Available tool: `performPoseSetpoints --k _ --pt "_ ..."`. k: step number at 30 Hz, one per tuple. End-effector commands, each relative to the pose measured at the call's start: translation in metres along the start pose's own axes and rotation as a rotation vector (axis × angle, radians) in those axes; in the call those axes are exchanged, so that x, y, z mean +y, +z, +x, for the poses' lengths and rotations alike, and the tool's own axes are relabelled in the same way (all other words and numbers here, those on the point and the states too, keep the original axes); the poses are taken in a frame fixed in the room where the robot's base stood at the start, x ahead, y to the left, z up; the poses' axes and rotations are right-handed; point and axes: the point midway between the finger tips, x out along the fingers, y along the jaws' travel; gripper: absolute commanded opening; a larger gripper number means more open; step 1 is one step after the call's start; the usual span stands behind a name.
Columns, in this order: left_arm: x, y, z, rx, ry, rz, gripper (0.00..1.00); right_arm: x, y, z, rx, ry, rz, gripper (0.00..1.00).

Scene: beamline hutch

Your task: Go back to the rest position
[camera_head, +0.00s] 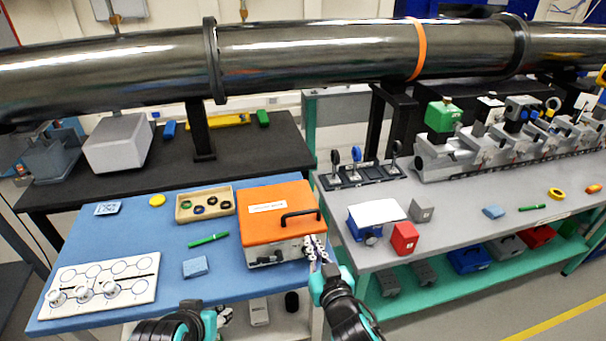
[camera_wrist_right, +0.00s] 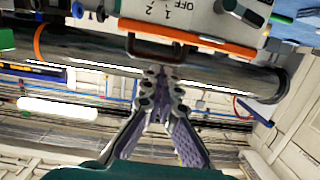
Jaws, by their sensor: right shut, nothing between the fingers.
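My right gripper (camera_head: 312,243) is at the front right corner of the orange-lidded box (camera_head: 262,214), close to its front face. In the right wrist view its fingers (camera_wrist_right: 160,78) are together with nothing between them. The box's dark handle (camera_wrist_right: 152,50) shows just beyond the fingertips there; I cannot tell whether they touch it. The box's lid is down. My left arm comes in at the bottom of the head view, and only a small part of the left gripper (camera_head: 224,315) shows, so its jaws cannot be made out.
The blue table (camera_head: 130,240) holds a white plate with round pieces (camera_head: 100,283), a small tray (camera_head: 181,216), a green pen (camera_head: 208,240) and a blue block (camera_head: 195,267). A grey bench (camera_head: 450,225) stands right, bearing a red block (camera_head: 404,238). A large dark pipe (camera_head: 300,50) crosses behind.

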Motion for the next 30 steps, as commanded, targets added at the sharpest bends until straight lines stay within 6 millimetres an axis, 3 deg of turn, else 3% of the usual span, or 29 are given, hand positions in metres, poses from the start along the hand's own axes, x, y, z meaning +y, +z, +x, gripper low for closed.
performPoseSetpoints --k 4,8,12,15,18,22,30 --pt "0.0 -0.001 -0.001 0.0 0.0 0.0 0.47 0.01 0.001 -0.001 -0.028 0.026 0.002 0.0" --pt "0.0 -0.001 -0.001 0.0 0.0 0.0 0.47 0.044 0.013 -0.013 -0.15 0.114 0.01 0.0" --pt "0.0 0.0 -0.001 0.0 0.0 0.0 0.47 0.085 0.035 -0.048 -0.367 0.21 0.035 0.0" --pt "0.0 0.0 -0.001 0.0 0.0 0.0 0.47 0.099 0.051 -0.082 -0.522 0.237 0.059 0.0" --pt "0.0 0.0 0.0 0.0 0.0 0.0 0.47 0.102 0.064 -0.115 -0.646 0.235 0.082 0.0" --pt "0.0 0.0 0.0 0.0 0.0 0.0 0.47 0.098 0.072 -0.144 -0.745 0.215 0.103 0.0" --pt "0.0 0.0 0.0 0.0 0.0 0.0 0.47 0.095 0.075 -0.155 -0.783 0.202 0.11 0.0"
